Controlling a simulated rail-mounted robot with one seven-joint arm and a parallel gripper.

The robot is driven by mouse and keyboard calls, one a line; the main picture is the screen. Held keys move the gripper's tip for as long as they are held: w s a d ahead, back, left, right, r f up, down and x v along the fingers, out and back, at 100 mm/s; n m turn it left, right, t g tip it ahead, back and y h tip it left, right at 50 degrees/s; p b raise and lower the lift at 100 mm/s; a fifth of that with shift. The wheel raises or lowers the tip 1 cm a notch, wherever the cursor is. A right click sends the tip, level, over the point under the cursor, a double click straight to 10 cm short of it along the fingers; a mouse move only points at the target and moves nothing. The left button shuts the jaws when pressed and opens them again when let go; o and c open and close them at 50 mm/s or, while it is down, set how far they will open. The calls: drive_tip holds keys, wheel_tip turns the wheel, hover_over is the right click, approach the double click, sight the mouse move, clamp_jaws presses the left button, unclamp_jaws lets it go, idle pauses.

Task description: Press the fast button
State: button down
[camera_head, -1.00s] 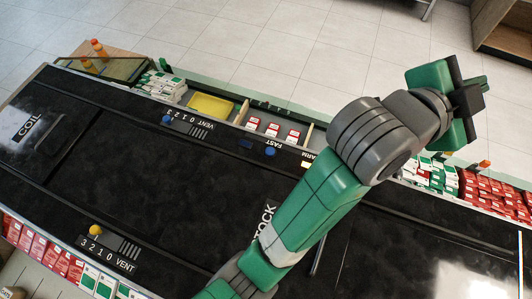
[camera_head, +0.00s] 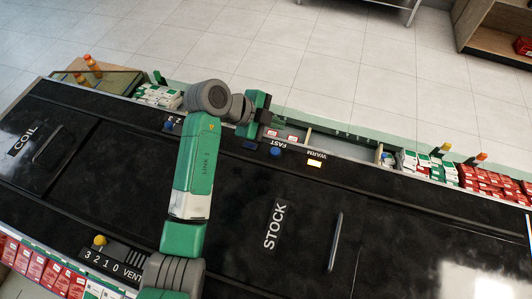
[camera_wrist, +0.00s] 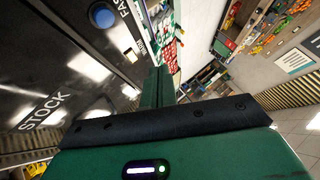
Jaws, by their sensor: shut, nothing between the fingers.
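The fast button, a round blue button (camera_head: 276,151), sits on the black counter beside the white FAST label (camera_head: 283,140). In the wrist view a round blue button (camera_wrist: 102,15) shows at the upper left, next to a partly cut-off FA label. My gripper (camera_head: 262,114) is at the counter's far edge, above and left of the button in the head view. It appears apart from the button. Its fingers (camera_wrist: 160,87) are together and empty in the wrist view. A second, darker blue piece (camera_head: 249,145) lies left of the FAST label.
A lit pale button (camera_head: 314,163) sits by the WARM label (camera_head: 317,155), right of the fast button. Red and white boxes (camera_head: 292,137) stand in bins along the far edge. A STOCK panel (camera_head: 274,226) and handle (camera_head: 335,241) lie nearer. The counter between is clear.

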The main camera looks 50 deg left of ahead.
sight(271, 152)
drive_tip(key=shift+s+a+f, duration=0.25)
drive_tip(key=shift+s, duration=0.15)
drive_tip(key=shift+f, duration=0.1)
wheel_tip(271, 152, down, 8)
drive_tip(key=b, duration=0.5)
drive_tip(key=shift+f, duration=0.35)
drive_tip(key=shift+f+b, duration=0.1)
drive_tip(key=shift+b, duration=0.2)
idle(1.3)
drive_tip(key=shift+f+b, duration=0.3)
drive_tip(key=shift+b, duration=0.1)
